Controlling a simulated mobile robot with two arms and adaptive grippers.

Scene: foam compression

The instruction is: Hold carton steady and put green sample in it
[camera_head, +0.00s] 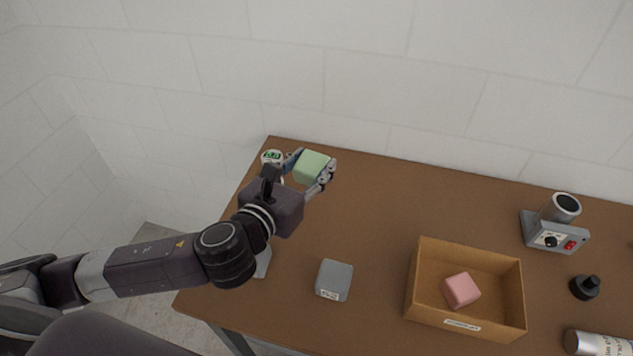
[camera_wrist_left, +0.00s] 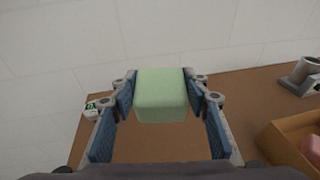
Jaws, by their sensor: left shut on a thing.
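The green sample (camera_head: 311,167) is a pale green block held between the fingers of my left gripper (camera_head: 312,172), above the far left part of the table. In the left wrist view the green sample (camera_wrist_left: 162,95) sits between the two blue finger pads. The carton (camera_head: 415,279) is an open brown box at the right centre of the table, with a white label on its front. A pink block (camera_head: 461,290) lies inside it. The carton's edge also shows at the right of the left wrist view (camera_wrist_left: 283,138). My left gripper is well apart from the carton. My right gripper is not in view.
A grey block (camera_head: 334,279) with a label stands left of the carton. A device with a metal cup (camera_head: 556,225), a black knob-like object (camera_head: 585,287) and a silver cylinder (camera_head: 597,343) are at the right. A small display device (camera_head: 272,157) is behind my left gripper.

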